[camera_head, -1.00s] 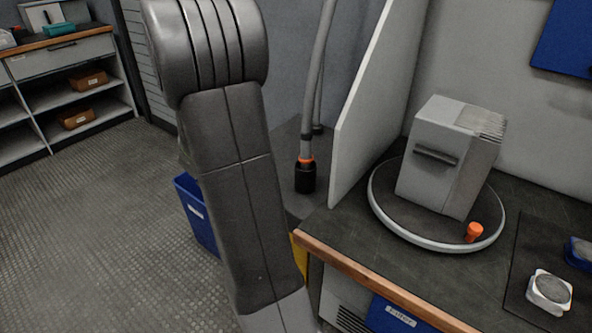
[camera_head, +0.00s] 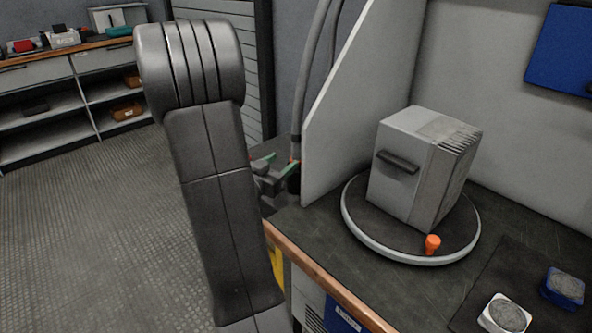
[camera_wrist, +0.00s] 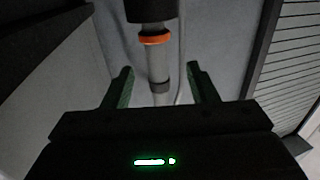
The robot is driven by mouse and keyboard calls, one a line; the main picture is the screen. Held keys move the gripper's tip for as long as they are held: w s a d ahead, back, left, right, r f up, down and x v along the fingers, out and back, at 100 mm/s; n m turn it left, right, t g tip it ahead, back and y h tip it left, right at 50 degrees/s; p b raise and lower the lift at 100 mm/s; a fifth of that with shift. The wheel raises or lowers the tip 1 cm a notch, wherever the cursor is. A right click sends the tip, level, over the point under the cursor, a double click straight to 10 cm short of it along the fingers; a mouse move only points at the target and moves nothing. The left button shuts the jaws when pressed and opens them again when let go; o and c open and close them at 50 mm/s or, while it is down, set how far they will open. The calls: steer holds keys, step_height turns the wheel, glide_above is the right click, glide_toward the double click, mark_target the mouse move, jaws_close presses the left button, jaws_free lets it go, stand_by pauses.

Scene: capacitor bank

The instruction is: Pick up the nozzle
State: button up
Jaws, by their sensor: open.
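The nozzle is a black cylinder (camera_head: 294,183) with an orange ring, on the end of a grey hose that hangs beside the grey partition. My gripper (camera_head: 279,162) is open beside it, with green-lined fingers. My gripper and forearm partly hide the nozzle in the head view. In the wrist view the nozzle (camera_wrist: 151,10) is at the top edge, cut off, with its orange ring and the grey hose below. My gripper's fingers (camera_wrist: 159,80) stand apart on either side of the hose in the picture, and I cannot tell how deep the hose sits between them.
The grey partition (camera_head: 335,110) stands just right of the nozzle. Right of it, a grey box (camera_head: 415,165) sits on a round turntable (camera_head: 362,236) with an orange knob (camera_head: 432,245). Shelves (camera_head: 60,110) stand at the far left, and the floor before them is clear.

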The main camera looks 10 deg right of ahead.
mark_target(294, 155)
steer(key=b+x, duration=0.1)
steer(key=x, duration=0.5)
steer(key=shift+d+b, duration=0.4)
steer(key=shift+d, duration=0.05)
steer(key=shift+w+d, duration=0.3)
steer(key=shift+w, duration=0.15)
jaws_close()
